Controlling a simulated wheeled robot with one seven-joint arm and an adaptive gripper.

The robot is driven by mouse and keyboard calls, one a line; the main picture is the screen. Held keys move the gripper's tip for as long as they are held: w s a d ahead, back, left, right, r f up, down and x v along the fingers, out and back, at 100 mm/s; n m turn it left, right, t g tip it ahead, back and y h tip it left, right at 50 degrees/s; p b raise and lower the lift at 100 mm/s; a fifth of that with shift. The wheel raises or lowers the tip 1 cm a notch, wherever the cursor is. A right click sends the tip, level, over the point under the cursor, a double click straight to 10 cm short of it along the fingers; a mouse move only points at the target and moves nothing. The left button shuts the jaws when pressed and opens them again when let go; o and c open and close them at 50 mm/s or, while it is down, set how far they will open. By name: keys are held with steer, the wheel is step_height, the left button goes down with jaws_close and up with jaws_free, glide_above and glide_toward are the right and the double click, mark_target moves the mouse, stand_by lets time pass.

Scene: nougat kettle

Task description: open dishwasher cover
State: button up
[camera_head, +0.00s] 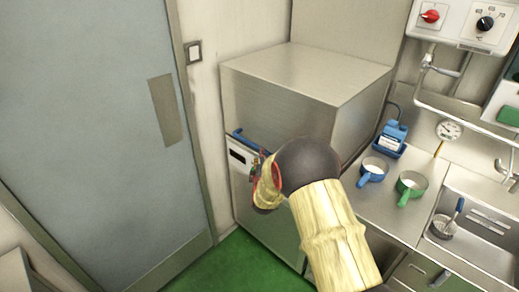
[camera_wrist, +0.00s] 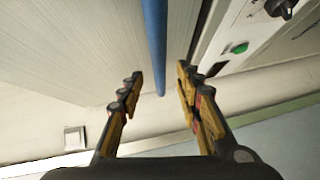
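The dishwasher (camera_head: 300,80) is a boxy stainless steel machine in the corner, and its cover looks closed. A blue bar handle (camera_head: 246,141) runs along its front, above a control panel (camera_head: 240,157). My gripper (camera_head: 262,180) is in front of the machine, near the handle's right end; my arm hides part of the front. In the wrist view my gripper (camera_wrist: 160,88) has its two fingers spread apart with nothing held. The blue handle (camera_wrist: 155,40) extends down from the top edge to between the fingertips. Whether a finger touches it I cannot tell.
A grey door (camera_head: 90,110) stands at the left. To the right, a steel counter (camera_head: 385,208) carries a blue container (camera_head: 391,138), a blue scoop (camera_head: 373,169) and a green scoop (camera_head: 410,184), beside a sink (camera_head: 475,230). Green floor (camera_head: 243,262) shows below.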

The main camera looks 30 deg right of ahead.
steer(key=b+x, duration=0.1)
steer(key=x, duration=0.6)
steer(key=shift+a, duration=0.1)
steer(key=shift+r, duration=0.1)
steer(key=shift+c, duration=0.6)
steer(key=c, duration=0.7)
jaws_close()
